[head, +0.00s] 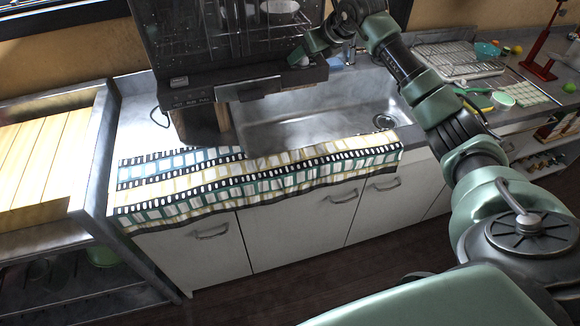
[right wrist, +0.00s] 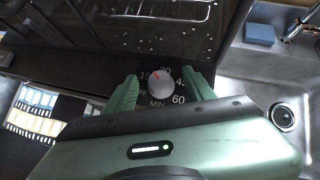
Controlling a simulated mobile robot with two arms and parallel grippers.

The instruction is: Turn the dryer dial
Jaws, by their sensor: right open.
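The dryer (head: 230,95) is a dark cabinet with a clear front and dishes inside, standing over the sink on the counter. Its dial (right wrist: 159,82) is a round grey knob with a red pointer mark, ringed by white minute numbers and the word MIN; the pointer is toward the upper left, between 15 and 30. My right gripper (right wrist: 161,78) is open, with one green finger on each side of the dial; I cannot tell whether they touch it. In the head view the right gripper (head: 303,58) is at the dryer's lower right front, and the dial cannot be made out. My left gripper is not in view.
A patterned cloth (head: 250,180) drapes over the counter's front edge. A metal sink (head: 300,125) lies below the dryer. A dish rack (head: 450,58), small containers and a red stand (head: 542,45) are to the right. A wooden slatted shelf (head: 40,150) is at the left.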

